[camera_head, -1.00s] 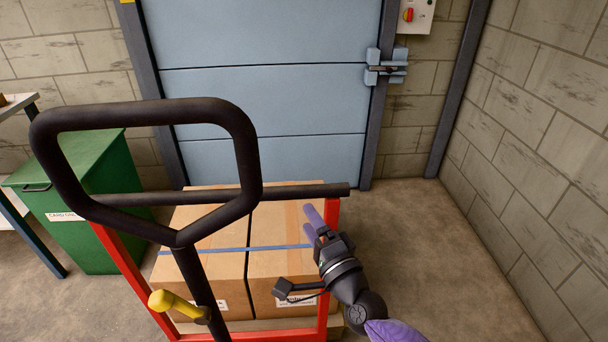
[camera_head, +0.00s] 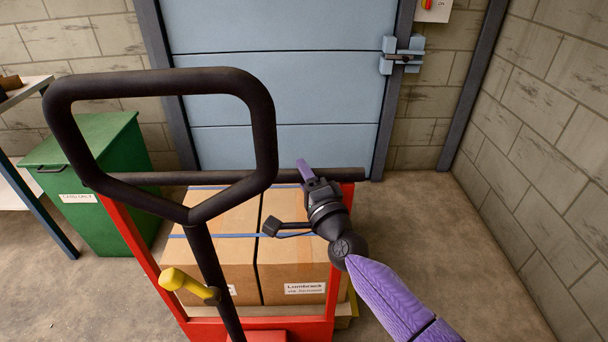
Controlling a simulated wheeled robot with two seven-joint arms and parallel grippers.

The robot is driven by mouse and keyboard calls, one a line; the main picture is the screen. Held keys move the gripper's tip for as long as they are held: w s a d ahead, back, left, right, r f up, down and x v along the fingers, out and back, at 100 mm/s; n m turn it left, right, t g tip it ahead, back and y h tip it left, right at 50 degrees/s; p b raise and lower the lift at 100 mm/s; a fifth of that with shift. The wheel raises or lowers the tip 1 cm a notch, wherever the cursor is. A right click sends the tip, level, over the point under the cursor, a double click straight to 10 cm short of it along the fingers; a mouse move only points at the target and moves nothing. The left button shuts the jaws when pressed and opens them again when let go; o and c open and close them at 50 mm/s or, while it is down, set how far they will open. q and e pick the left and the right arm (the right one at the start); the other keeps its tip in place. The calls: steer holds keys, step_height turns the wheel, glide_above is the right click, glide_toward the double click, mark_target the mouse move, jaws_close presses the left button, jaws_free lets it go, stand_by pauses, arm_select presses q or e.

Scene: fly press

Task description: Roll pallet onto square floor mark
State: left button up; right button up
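A red-framed truck (camera_head: 131,248) with a black loop handle (camera_head: 265,130) and a black crossbar (camera_head: 232,177) stands in front of me. Behind its frame, cardboard boxes (camera_head: 290,262) with a blue strap sit on a load base, mostly hidden; a pale wooden edge (camera_head: 343,322), probably the pallet, shows low on the right. My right gripper (camera_head: 304,170) is at the crossbar's right part, a purple finger reaching over it. The other finger is hidden, so I cannot tell whether it grips the bar. My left gripper is out of view. No square floor mark is clearly visible.
A blue-grey door (camera_head: 280,90) with a latch (camera_head: 402,56) stands behind the load. A green bin (camera_head: 90,190) and a table (camera_head: 25,90) are at the left. A block wall (camera_head: 550,130) bounds the right. Bare floor (camera_head: 430,250) lies between load and wall.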

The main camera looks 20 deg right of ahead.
jaws_close()
stand_by(0.4)
stand_by(0.6)
